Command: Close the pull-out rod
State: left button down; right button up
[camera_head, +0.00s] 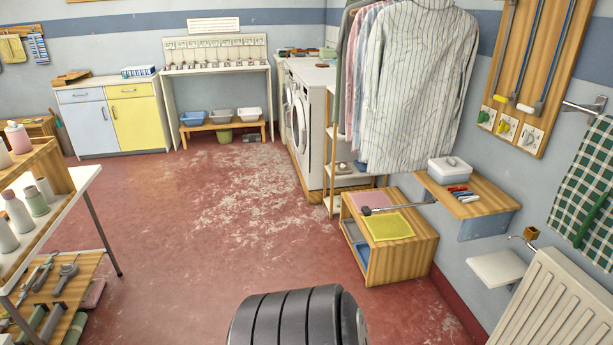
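A thin metal rod (398,207) sticks out to the left from the right wall, just below the wall shelf, and appears to be the pull-out rod. It ends in a dark round knob (366,211) above the low wooden cabinet. The rod looks extended, and its wall end is partly hidden by the shelf. Neither of my grippers is in view, and nothing touches the rod.
The low wooden cabinet (405,264) stands under the rod, with a yellow cloth (389,226) on top. A wall shelf (467,207) holds a white box (450,170). Striped shirts (420,85) hang behind. The red floor (215,235) is mostly clear.

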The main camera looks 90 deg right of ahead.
aim_at(365, 209)
jog(key=l+z, duration=0.4)
jog(key=i+l+z, duration=0.15)
jog(key=l+z, duration=0.3)
jog(key=l, duration=0.15)
